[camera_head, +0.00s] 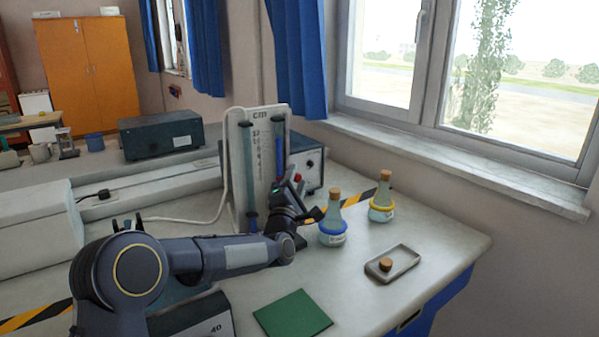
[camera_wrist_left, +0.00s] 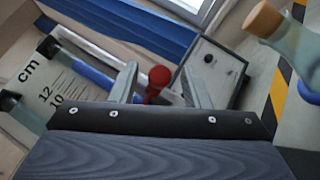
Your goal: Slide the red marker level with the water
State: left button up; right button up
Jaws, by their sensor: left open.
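The measuring board (camera_head: 257,122), marked "cm", stands upright on the bench with a tube on each side. In the left wrist view the board's scale (camera_wrist_left: 51,91) shows 12 and 10, and blue water (camera_wrist_left: 92,75) shows in one tube. The red marker (camera_wrist_left: 158,77) is a round knob, seen between my left fingers; it shows small in the head view (camera_head: 298,178). My left gripper (camera_head: 298,190) is open at the board's right side, its fingers (camera_wrist_left: 160,90) on either side of the marker with gaps. I cannot tell the marker's height against the water. My right gripper is not in view.
Two corked flasks stand right of my left gripper, one with a blue ring (camera_head: 333,225), one with a yellow ring (camera_head: 382,198). A small tray (camera_head: 405,262) holds a cork. A green mat (camera_head: 292,314) lies in front. A dark box with knobs (camera_head: 308,160) stands behind the board.

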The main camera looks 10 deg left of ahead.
pick_arm(q)
jog(key=shift+x, duration=1.45)
jog(key=shift+c, duration=0.4)
grip_shut()
